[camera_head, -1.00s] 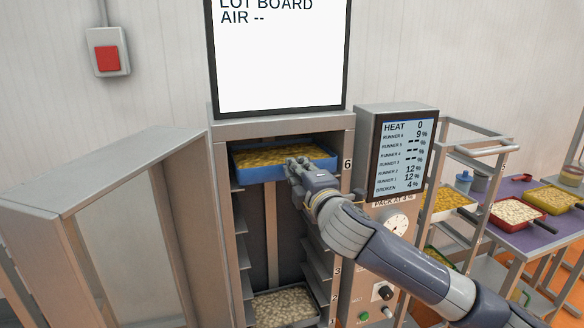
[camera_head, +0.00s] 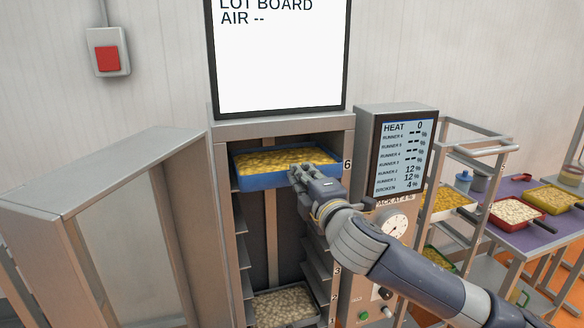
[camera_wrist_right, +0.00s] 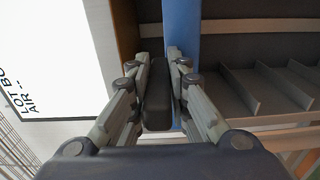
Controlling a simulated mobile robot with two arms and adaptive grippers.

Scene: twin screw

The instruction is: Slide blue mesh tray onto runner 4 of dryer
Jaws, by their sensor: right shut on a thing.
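The blue mesh tray (camera_head: 262,181), filled with yellow pieces, is at the top of the open dryer (camera_head: 225,230), near the mark 6. Its front wall is at the dryer's mouth. My right gripper (camera_head: 298,172) is shut at the front of this tray. In the right wrist view my right gripper (camera_wrist_right: 160,85) has its fingers on a dark handle beside the blue tray wall (camera_wrist_right: 181,30). Side runners show below the tray in the dryer; the mark for runner 4 is hidden by my arm. My left gripper is out of view.
A tray of pale pieces (camera_head: 284,304) sits low in the dryer. The dryer door (camera_head: 110,200) stands open at left. The control panel (camera_head: 400,155) is at right, beside a rack and a purple table with more trays. The dryer's middle is empty.

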